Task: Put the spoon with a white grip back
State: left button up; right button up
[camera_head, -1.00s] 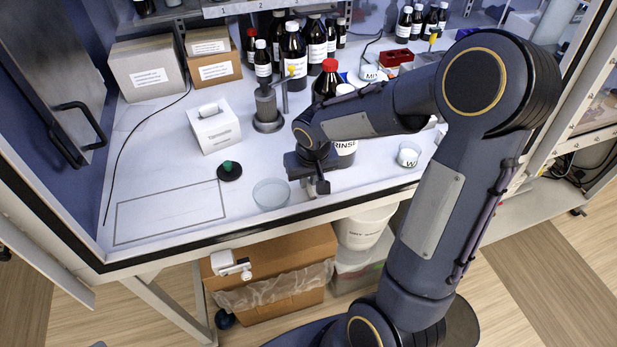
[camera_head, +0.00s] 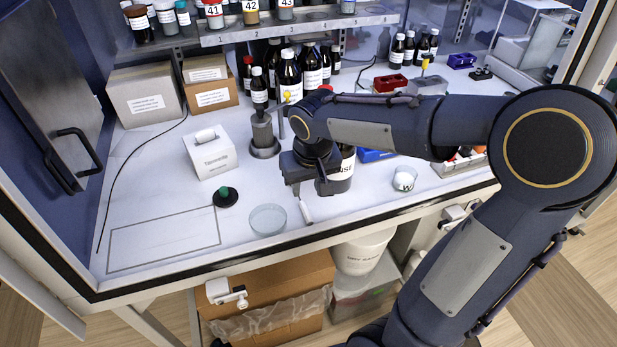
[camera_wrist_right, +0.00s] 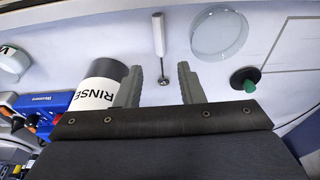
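The spoon with a white grip (camera_wrist_right: 158,36) lies on the white bench top in the right wrist view, its small metal bowl towards my gripper. In the head view its white grip (camera_head: 306,210) shows just below my right gripper (camera_head: 308,188), near the bench's front edge. The fingers of my right gripper (camera_wrist_right: 160,72) are apart, with the spoon's bowl end showing between them, and nothing is clamped. The gripper hides part of the spoon in the head view. My left gripper is in neither current view.
A glass dish (camera_head: 267,219) and a black disc with a green knob (camera_head: 225,196) lie left of the spoon. The RINSE bottle (camera_wrist_right: 98,88) is close beside the gripper. A grey stand (camera_head: 263,135) and white box (camera_head: 211,153) are behind. The outlined front-left area is clear.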

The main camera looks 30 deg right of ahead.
jog(key=s+a+t+y, duration=0.1)
jog(key=s+a+y, duration=0.1)
jog(key=s, duration=0.6)
jog(key=s+a+r+n+t+y, duration=0.1)
jog(key=s+a+t+y, duration=0.1)
jog(key=s+a, duration=0.3)
jog(key=s, duration=0.4)
jog(key=shift+s, duration=0.15)
